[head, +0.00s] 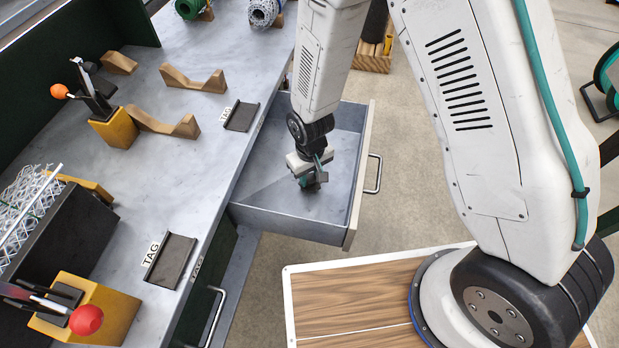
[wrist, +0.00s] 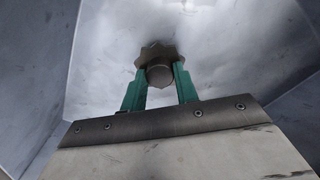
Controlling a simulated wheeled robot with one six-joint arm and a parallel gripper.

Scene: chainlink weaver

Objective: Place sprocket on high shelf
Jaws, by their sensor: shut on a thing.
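The sprocket (wrist: 159,55) is a dark grey toothed wheel with a round hub facing the wrist camera. My gripper (wrist: 159,78) has green fingers, which are shut on the sprocket's hub from both sides. In the head view my gripper (head: 313,180) points down inside an open grey metal drawer (head: 265,218). The sprocket is mostly hidden there behind the gripper. I cannot tell whether the sprocket touches the drawer floor. No high shelf can be made out in either view.
The drawer sticks out from a grey workbench (head: 205,135), its walls close around my gripper. Two dark tag holders (head: 241,116) (head: 171,261), wooden cradles (head: 195,80) and yellow clamp blocks (head: 115,128) stand on the bench. A wooden crate (head: 372,60) stands on the floor behind.

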